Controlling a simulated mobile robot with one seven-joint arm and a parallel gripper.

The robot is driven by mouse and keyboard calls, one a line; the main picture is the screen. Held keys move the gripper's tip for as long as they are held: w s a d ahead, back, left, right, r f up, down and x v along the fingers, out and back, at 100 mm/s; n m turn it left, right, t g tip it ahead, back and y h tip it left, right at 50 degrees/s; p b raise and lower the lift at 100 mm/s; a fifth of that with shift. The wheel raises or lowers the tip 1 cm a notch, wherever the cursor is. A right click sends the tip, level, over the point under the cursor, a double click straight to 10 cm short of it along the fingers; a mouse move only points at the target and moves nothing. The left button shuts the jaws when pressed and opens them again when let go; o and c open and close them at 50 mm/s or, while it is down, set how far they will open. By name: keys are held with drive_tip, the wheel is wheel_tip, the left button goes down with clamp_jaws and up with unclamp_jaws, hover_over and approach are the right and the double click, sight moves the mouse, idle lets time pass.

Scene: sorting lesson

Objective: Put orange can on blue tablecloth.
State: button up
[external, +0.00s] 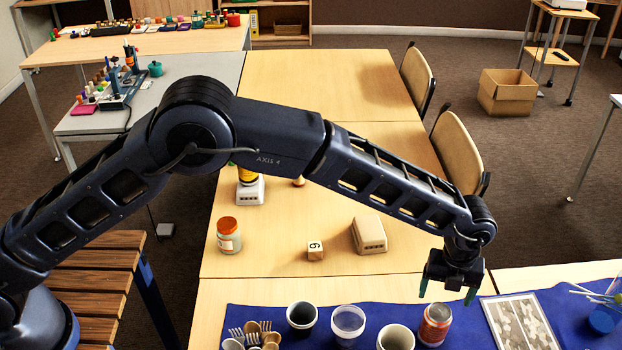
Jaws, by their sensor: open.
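An orange can (434,326) with a bare metal top stands upright on the blue tablecloth (262,316), near the front of the picture. The cloth covers the front table and runs out of the picture on the right. My gripper (446,292) points down just above and behind the can in the picture. Its dark fingers with teal tips are spread apart, with nothing between them. The tips look clear of the can, though its exact height above the can is hard to tell.
On the cloth, several cups (348,322) stand left of the can, with cutlery (257,335) further left and a patterned sheet (524,322) to the right. Behind stand a jar (229,236), a numbered block (315,251) and a beige box (370,235). Bare table lies around them.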

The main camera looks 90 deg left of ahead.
drive_tip(key=shift+r, duration=0.7)
drive_tip(key=s+d+r+n+t, duration=0.1)
drive_tip(key=s+d+r+n, duration=0.15)
drive_tip(key=s+r, duration=0.7)
drive_tip(key=s+d+r+n, duration=0.1)
drive_tip(key=s+r+n, duration=0.3)
drive_tip(key=s+r, duration=0.6)
drive_tip(key=s+d+r+n+t, duration=0.15)
drive_tip(key=s+r+n, duration=0.25)
drive_tip(key=s+r, duration=0.55)
drive_tip(key=s+d+r+n+t, duration=0.1)
drive_tip(key=s+r+n, duration=0.2)
drive_tip(key=s, duration=0.7)
drive_tip(key=s+d+r+n, duration=0.1)
drive_tip(key=s+r+n, duration=0.2)
drive_tip(key=s, duration=0.7)
drive_tip(key=s+f+n, duration=0.2)
drive_tip(key=s, duration=0.6)
drive_tip(key=s+f+n+t, duration=0.1)
drive_tip(key=s+f+n, duration=0.2)
drive_tip(key=s, duration=0.6)
drive_tip(key=shift+d+f, duration=0.3)
drive_tip(key=shift+f, duration=0.05)
